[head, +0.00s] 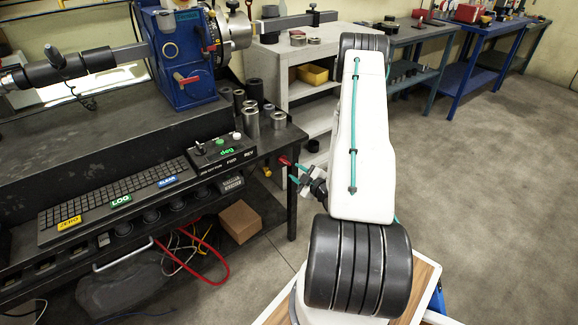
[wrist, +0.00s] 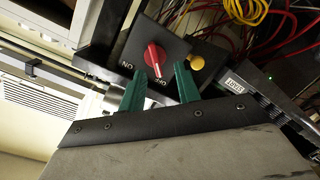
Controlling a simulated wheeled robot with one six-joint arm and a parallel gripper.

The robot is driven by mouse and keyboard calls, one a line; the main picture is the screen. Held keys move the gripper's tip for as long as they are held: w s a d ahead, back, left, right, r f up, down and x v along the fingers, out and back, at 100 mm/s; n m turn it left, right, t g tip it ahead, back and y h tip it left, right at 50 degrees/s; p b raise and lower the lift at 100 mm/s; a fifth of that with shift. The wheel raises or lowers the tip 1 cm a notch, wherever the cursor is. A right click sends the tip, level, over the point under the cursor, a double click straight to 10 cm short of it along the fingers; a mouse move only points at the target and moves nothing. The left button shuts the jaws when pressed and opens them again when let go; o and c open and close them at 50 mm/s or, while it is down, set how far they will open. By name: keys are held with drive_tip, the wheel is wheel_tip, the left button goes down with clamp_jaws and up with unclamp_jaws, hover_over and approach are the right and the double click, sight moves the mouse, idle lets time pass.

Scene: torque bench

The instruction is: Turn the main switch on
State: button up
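The main switch is a red rotary knob (wrist: 154,56) on a dark box in the wrist view, with ON and OFF lettered beside it. The white mark on the knob appears to point toward OFF. My gripper (wrist: 160,69) has its two green fingers apart, with the knob just beyond and between their tips; I cannot tell whether they touch it. In the head view the red knob (head: 284,160) shows small at the bench's right end, with my gripper (head: 293,172) close to it.
A yellow round button (wrist: 196,62) sits beside the knob, near loose cables (wrist: 240,12). The black bench (head: 120,150) carries a keyboard and a control box (head: 222,152). Open floor (head: 480,190) lies to the right.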

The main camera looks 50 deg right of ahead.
sight(287, 164)
drive_tip(key=shift+t+h, duration=0.4)
drive_tip(key=shift+t, duration=0.4)
drive_tip(key=shift+x, duration=2.9)
drive_tip(key=shift+f, duration=0.1)
clamp_jaws()
